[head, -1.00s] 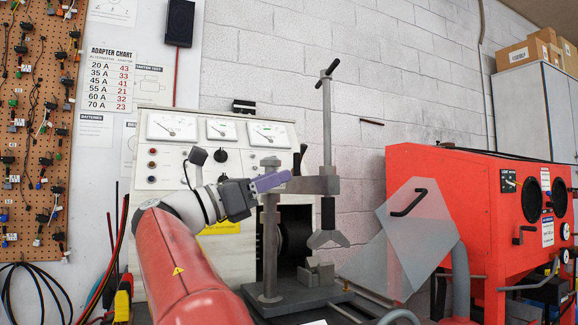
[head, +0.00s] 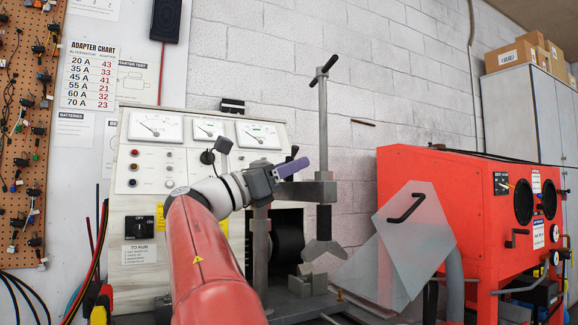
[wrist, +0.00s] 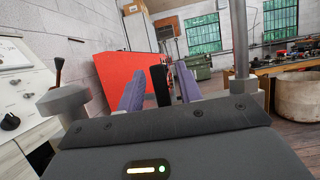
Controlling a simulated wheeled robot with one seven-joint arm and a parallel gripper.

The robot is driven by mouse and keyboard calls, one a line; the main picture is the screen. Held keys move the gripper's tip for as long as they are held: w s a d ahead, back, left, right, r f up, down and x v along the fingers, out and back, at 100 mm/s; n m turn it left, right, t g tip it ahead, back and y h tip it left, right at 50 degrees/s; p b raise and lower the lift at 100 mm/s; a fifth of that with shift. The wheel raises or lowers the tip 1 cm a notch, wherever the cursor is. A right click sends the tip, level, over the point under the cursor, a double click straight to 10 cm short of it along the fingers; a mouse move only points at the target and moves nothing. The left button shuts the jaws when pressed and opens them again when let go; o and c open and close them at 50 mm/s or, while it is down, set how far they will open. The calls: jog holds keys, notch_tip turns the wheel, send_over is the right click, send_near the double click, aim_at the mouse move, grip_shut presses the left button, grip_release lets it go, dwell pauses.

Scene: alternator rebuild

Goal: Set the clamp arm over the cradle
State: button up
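The clamp arm (head: 308,190) is a grey horizontal bar on an upright post (head: 261,248). Its right end carries a tall screw (head: 323,115) with a black T-handle on top and a V-shaped jaw (head: 323,248) hanging below. The grey cradle (head: 313,279) sits on the base under the jaw, slightly left of it in the head view. My gripper (head: 300,165) is at the clamp arm, left of the screw. In the wrist view, its purple fingers (wrist: 159,92) are apart on either side of a black upright handle (wrist: 160,84), with narrow gaps showing.
A test bench with gauges (head: 205,130) stands behind the clamp. A red cabinet (head: 440,185) with a clear tilted shield (head: 408,245) stands to the right. In the wrist view, the grey post top (wrist: 62,101) is close on the left.

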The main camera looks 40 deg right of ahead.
grip_shut()
